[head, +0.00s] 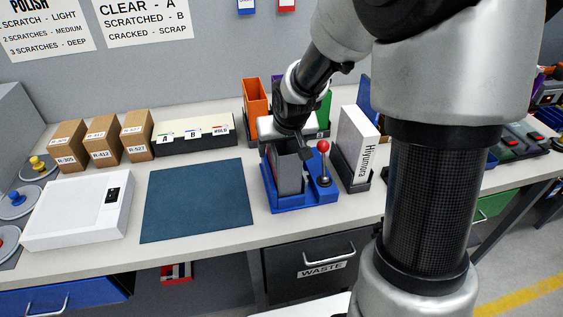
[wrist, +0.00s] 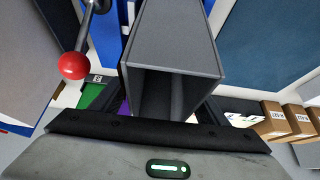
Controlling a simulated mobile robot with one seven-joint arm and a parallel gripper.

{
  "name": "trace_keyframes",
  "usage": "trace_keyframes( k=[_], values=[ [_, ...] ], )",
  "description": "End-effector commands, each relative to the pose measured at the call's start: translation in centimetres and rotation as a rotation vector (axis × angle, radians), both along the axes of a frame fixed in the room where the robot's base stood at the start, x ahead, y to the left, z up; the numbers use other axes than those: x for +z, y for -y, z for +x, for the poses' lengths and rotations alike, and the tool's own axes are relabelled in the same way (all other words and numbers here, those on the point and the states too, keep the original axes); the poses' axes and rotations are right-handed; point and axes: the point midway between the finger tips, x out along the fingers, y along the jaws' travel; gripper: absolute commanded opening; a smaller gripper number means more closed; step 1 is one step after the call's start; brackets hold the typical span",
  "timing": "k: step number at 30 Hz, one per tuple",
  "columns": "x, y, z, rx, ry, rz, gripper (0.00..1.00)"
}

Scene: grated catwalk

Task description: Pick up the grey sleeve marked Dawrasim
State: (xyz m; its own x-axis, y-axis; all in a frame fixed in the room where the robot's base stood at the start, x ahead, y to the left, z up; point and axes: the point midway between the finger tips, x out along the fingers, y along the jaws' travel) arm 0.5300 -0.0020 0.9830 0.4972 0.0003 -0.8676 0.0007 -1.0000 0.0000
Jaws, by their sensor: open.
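A plain dark grey sleeve (head: 289,174) stands upright in a blue holder (head: 303,199) on the bench. No name can be read on its visible faces. In the wrist view the sleeve (wrist: 172,45) shows its open, hollow end towards the camera. My gripper (head: 286,148) is open, pointing down at the top of the sleeve, with the sleeve between or just below its fingers. Whether the fingers touch it I cannot tell. The holder has a lever with a red ball (head: 323,146) close beside my gripper; the ball also shows in the wrist view (wrist: 74,65).
A white sleeve marked Hiyumora (head: 356,146) stands in a black stand to the right. An orange sleeve (head: 255,98) and a green one stand behind. A blue mat (head: 196,200) lies clear to the left, beside a white box (head: 78,211). Cardboard boxes (head: 104,139) stand at the back left.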

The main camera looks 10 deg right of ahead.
Motion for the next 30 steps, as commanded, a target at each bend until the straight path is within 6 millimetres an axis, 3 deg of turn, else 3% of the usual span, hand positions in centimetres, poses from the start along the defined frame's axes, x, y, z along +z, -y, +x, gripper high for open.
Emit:
trace_keyframes(
  k=[28,30],
  values=[
    [-0.40,0.01,-0.01,0.000,0.001,0.000,0.68],
    [-0.40,0.01,-0.01,0.000,0.001,0.000,0.56]
  ],
)
